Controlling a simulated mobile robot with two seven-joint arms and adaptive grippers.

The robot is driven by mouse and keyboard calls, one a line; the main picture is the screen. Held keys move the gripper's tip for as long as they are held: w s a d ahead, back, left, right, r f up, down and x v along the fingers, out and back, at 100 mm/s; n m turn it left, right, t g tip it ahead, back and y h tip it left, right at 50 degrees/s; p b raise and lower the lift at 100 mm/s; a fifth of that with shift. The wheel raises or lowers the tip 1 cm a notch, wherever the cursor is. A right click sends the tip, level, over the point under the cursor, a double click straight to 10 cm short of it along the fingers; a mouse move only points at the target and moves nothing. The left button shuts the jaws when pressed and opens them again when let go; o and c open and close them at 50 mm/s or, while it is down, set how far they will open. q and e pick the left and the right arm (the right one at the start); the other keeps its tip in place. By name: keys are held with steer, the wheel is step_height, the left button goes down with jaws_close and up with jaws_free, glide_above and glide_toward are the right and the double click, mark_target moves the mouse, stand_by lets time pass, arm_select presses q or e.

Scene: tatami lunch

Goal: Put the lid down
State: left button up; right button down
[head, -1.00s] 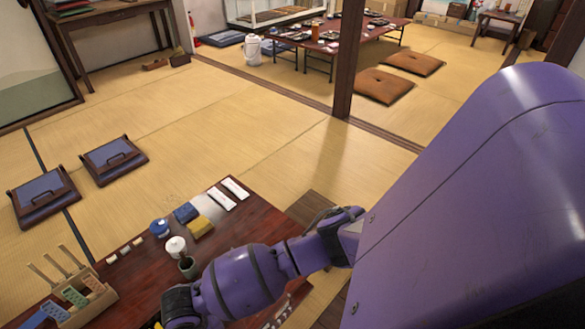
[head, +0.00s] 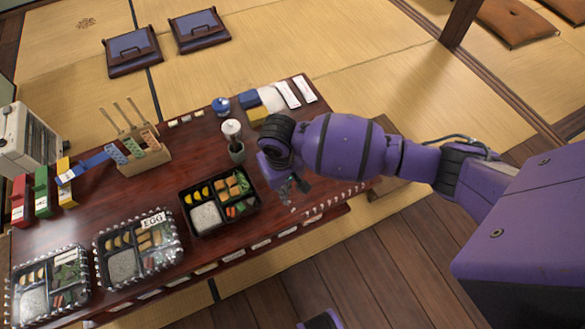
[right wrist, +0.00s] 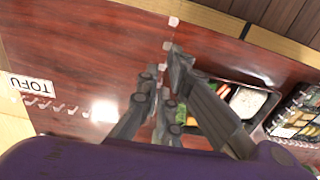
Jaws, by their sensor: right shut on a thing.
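My right gripper (head: 293,190) is low over the table's right part, right of an open black lunch box (head: 250,204) holding rice and other food. In the right wrist view my gripper (right wrist: 166,72) has its fingers close together. It is shut on the lid, a clear piece that shows mainly as a row of small glints along its rim (head: 343,194). The lid's TOFU label (right wrist: 31,86) shows in the right wrist view. The lid's body is hard to see, and I cannot tell whether it touches the table. My left gripper is not in view.
Two lunch boxes under clear lids stand at the left, one marked EGG (head: 153,220). A small cup (head: 237,152) with a white-topped thing stands behind the open box. A wooden rack (head: 147,166) is farther left. The table's front edge is close to my right gripper.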

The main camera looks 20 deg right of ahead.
steer(key=w+d+f+b, duration=0.1)
steer(key=w+f, duration=0.1)
steer(key=w+f+b, duration=0.1)
steer(key=f, duration=0.1)
steer(key=w+d+f+b, duration=0.1)
steer(key=w+f, duration=0.1)
steer(key=shift+w+d, duration=0.3)
steer(key=shift+d, duration=0.05)
steer(key=shift+w+d+f+b, duration=0.2)
steer(key=shift+w+f+b, duration=0.1)
steer(key=shift+w+b, duration=0.05)
step_height(320, 180, down, 3)
steer(key=shift+f+b, duration=0.2)
steer(key=shift+b, duration=0.55)
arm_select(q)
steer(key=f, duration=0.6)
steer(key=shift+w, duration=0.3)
arm_select(e)
steer(key=shift+w+r, duration=0.1)
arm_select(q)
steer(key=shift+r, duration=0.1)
arm_select(e)
steer(key=c, duration=1.9)
jaws_free()
steer(key=shift+c, duration=0.2)
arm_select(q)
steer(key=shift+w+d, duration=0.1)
